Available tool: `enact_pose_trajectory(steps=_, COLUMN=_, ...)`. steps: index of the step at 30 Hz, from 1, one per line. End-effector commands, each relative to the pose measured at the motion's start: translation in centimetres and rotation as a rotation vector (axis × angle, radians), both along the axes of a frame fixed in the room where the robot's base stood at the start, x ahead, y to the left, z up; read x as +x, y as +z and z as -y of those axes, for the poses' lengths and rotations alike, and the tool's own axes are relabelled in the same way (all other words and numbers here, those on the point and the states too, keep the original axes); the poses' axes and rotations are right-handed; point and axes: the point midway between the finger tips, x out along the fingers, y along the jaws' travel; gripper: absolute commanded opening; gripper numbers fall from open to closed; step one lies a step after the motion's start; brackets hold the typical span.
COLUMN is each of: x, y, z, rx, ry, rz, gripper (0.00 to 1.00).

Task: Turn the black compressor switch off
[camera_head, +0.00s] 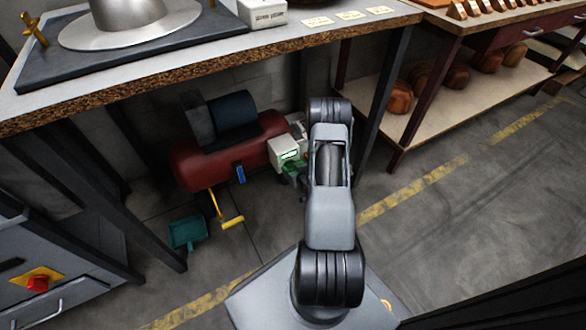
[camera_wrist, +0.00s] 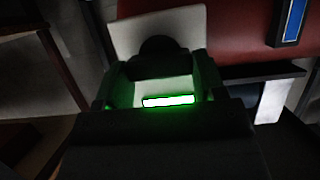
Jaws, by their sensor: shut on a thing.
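The red compressor (camera_head: 225,150) lies on the floor under the workbench. In the wrist view, the round black switch (camera_wrist: 158,57) stands before a pale plate (camera_wrist: 190,25). My gripper (camera_wrist: 160,72) has its fingers on both sides of the switch, closed on it. A bright green bar (camera_wrist: 168,101) glows just below the switch and tints the fingers. In the head view, my arm hides the switch and most of my gripper.
The workbench (camera_head: 200,75) overhangs the compressor, with a dark leg close to the right of my arm. A shelf unit (camera_head: 430,95) stands at right. The floor at right is clear.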

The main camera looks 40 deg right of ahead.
Motion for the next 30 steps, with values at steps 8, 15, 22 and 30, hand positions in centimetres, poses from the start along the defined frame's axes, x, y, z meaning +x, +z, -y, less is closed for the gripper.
enact_pose_trajectory(steps=8, x=-0.01, y=0.02, z=0.11, rx=0.059, ry=0.000, rz=0.008, gripper=0.40)
enact_pose_trajectory(steps=15, x=-0.01, y=0.01, z=0.34, rx=0.233, ry=0.000, rz=0.032, gripper=0.40)
enact_pose_trajectory(steps=22, x=-0.04, y=-0.10, z=0.52, rx=0.450, ry=0.001, rz=0.061, gripper=0.40)
enact_pose_trajectory(steps=30, x=-0.04, y=-0.28, z=0.73, rx=0.704, ry=0.002, rz=0.097, gripper=0.40)
